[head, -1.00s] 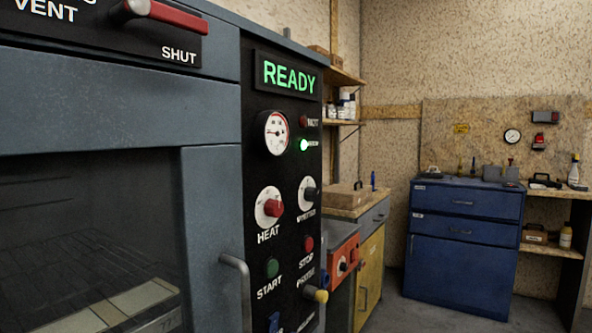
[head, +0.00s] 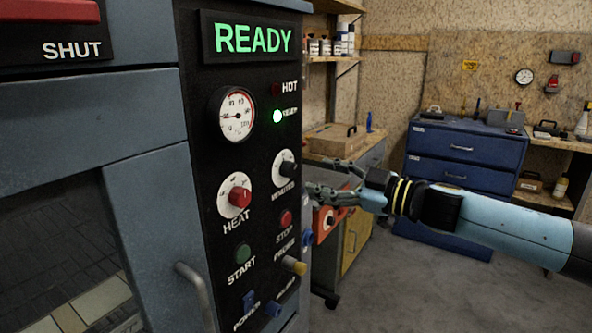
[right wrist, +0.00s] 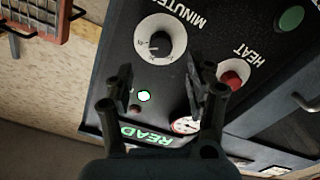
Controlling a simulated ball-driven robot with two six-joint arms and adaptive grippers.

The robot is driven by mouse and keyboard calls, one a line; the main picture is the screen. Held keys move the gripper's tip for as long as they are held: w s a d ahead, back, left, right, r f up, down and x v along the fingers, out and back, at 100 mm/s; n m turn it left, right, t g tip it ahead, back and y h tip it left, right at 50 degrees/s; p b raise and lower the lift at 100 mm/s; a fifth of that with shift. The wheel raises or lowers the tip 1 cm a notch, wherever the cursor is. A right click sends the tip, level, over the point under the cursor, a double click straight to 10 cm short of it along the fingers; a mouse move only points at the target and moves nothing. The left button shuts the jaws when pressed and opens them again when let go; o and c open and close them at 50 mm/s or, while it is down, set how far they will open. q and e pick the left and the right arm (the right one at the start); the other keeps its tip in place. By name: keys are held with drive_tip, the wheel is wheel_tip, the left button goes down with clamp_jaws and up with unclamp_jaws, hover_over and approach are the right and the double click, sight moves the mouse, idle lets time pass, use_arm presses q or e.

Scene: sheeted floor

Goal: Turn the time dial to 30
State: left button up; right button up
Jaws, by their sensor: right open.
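The time dial is the MINUTES dial (head: 287,168), a black knob on a white disc on the black control panel, right of the HEAT dial. Its setting is too small to read. In the right wrist view the MINUTES dial (right wrist: 160,43) appears upside down near the top, beyond the fingertips. My right gripper (head: 314,179) comes in from the right, open and empty, just right of the dial. In the wrist view the open right gripper (right wrist: 163,84) has its fingers spread, apart from the knob. My left gripper is out of view.
The red HEAT knob (head: 240,197), red STOP button (head: 286,218), green START button (head: 242,252) and yellow knob (head: 295,266) are close by. A gauge (head: 234,115) and a green READY display (head: 252,40) sit above. A door handle (head: 196,290) juts out at lower left.

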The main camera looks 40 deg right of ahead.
sight(293, 170)
drive_tip(key=p+x, duration=0.1)
drive_tip(key=x, duration=0.6)
drive_tip(key=shift+a+r+p, duration=0.1)
drive_tip(key=shift+p, duration=0.3)
drive_tip(key=shift+c, duration=0.4)
clamp_jaws()
